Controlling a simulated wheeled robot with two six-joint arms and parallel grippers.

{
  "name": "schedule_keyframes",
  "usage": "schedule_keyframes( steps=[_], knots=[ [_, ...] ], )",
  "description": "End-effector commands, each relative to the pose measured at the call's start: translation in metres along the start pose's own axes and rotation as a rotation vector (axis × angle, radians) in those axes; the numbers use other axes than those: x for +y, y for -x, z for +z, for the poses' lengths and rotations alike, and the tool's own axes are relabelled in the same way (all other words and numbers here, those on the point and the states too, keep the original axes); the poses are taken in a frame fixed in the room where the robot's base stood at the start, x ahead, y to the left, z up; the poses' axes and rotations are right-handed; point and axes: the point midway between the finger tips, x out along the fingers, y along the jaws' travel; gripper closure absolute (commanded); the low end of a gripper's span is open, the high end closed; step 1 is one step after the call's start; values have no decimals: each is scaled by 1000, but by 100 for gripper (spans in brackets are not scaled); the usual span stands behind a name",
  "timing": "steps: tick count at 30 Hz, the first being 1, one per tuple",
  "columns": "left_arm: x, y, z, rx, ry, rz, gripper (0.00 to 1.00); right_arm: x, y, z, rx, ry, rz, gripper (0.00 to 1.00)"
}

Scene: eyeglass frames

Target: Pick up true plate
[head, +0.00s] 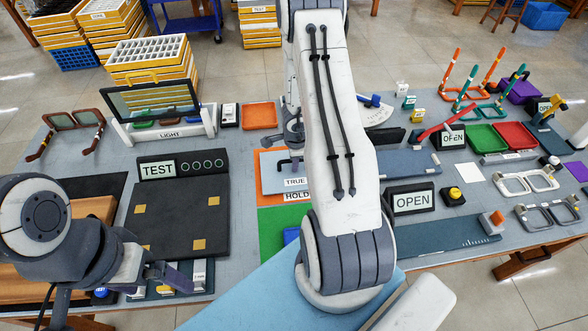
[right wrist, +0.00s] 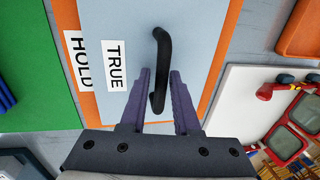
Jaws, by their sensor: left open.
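The true plate is a flat light-blue plate (head: 272,180) with a black bar handle and a white TRUE label. It lies on the orange HOLD area in the middle of the table. In the right wrist view the plate (right wrist: 215,30) fills the centre, with its curved handle (right wrist: 160,50) standing up. My right gripper (right wrist: 160,74) is open, its two purple fingers on either side of the handle's near end, with a gap visible. In the head view my right arm hides part of the plate. My left gripper (head: 168,283) is open and empty, at the front left near the TEST board.
The black TEST board (head: 170,215) lies left of the plate, and a green area (head: 272,228) lies in front of it. A LIGHT stand (head: 170,130) and an orange tray (head: 259,115) stand behind. OPEN signs (head: 410,201), trays and eyeglass frames crowd the right side.

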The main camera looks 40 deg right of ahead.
Motion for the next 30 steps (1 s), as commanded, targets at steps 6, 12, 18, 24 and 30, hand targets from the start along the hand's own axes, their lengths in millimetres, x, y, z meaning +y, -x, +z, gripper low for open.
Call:
schedule_keyframes(
  steps=[6,12,18,24,30],
  knots=[
    [0,0,0,0,0,0,0,0,0,0,0,0,0,100],
    [0,0,0,0,0,0,0,0,0,0,0,0,1,100],
    [0,0,0,0,0,0,0,1,0,0,0,0,1,100],
    [0,0,0,0,0,0,0,1,0,0,0,0,1,100],
    [0,0,0,0,0,0,0,1,0,0,0,0,2,100]
  ],
)
